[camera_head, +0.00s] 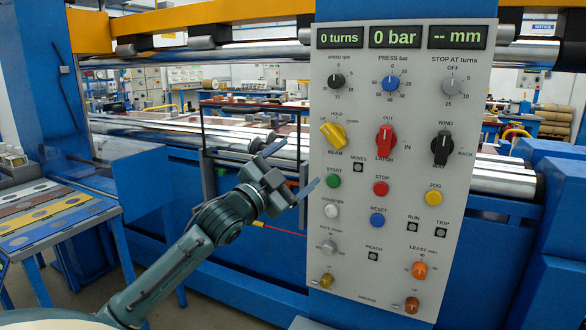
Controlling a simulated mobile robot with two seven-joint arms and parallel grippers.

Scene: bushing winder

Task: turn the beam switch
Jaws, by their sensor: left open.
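The beam switch (333,135) is a yellow selector knob at the upper left of the grey control panel (345,215). Its label reads BEAM below, with HOLD above it and further small labels beside it. The knob sits tilted, its bar slanting from upper left to lower right. My left gripper (292,168) is open and empty, left of the panel and lower left of the yellow knob, apart from it. One finger reaches toward the panel's left edge near the green START button (333,181). My right gripper is not in view.
Close to the yellow knob are a red LATCH knob (385,140), a black WIND knob (441,147) and a black speed dial (336,81). Displays at the top read 0 turns, 0 bar and -- mm. Steel rollers (240,53) run behind the panel. A blue table (60,215) stands at left.

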